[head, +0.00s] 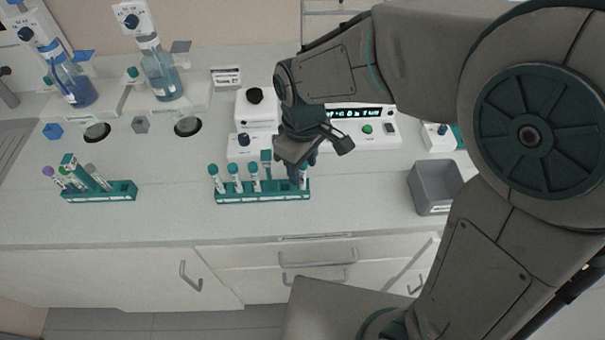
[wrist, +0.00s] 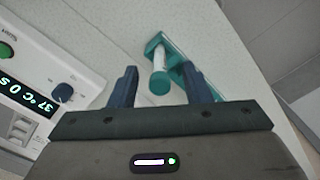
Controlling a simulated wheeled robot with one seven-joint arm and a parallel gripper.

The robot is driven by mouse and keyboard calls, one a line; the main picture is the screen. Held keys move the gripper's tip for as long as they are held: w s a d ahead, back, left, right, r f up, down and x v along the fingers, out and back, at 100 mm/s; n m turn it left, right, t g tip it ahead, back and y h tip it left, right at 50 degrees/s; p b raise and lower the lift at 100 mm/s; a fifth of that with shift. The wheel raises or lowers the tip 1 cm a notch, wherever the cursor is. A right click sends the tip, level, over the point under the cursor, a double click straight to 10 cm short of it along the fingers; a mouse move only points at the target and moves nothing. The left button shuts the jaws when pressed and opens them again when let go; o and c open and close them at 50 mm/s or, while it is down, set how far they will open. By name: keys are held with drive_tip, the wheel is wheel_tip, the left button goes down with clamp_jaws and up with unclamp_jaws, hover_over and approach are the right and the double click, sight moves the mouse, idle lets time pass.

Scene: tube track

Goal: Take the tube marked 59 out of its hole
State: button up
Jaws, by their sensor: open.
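A green rack (head: 245,198) stands on the bench in the head view, with several upright, teal-capped tubes (head: 234,178) in it. My gripper (head: 298,174) is over the rack's right end and hides part of it. In the wrist view my gripper (wrist: 159,72) is open, its two dark fingers apart. One white tube with a teal cap (wrist: 160,82) shows between the fingers, standing in the rack's end (wrist: 178,58). I cannot tell whether the fingers touch it. No tube number is readable, so I cannot tell which is 59.
A second green rack (head: 115,191) with tubes, some tilted, stands at the left. A white device with a lit display (head: 358,113) is behind my gripper. A grey bin (head: 434,188) stands to the right. Bottles (head: 160,75) stand at the back left. The bench front is clear.

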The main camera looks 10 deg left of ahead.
wheel_tip(320, 180, down, 2)
drive_tip(key=shift+f, duration=0.1)
drive_tip(key=c, duration=0.8)
drive_tip(key=shift+c, duration=0.2)
drive_tip(key=shift+r, duration=0.55)
drive_tip(key=r, duration=0.3)
drive_tip(key=shift+w+d+r+b, duration=0.1)
drive_tip(key=shift+d+r+b, duration=0.15)
drive_tip(key=shift+d+b, duration=0.15)
drive_tip(key=d+r+b, duration=0.1)
drive_tip(key=d+r, duration=0.5)
drive_tip(key=d, duration=0.5)
drive_tip(key=shift+w+r, duration=0.25)
drive_tip(key=shift+w, duration=0.1)
drive_tip(key=shift+a, duration=0.1)
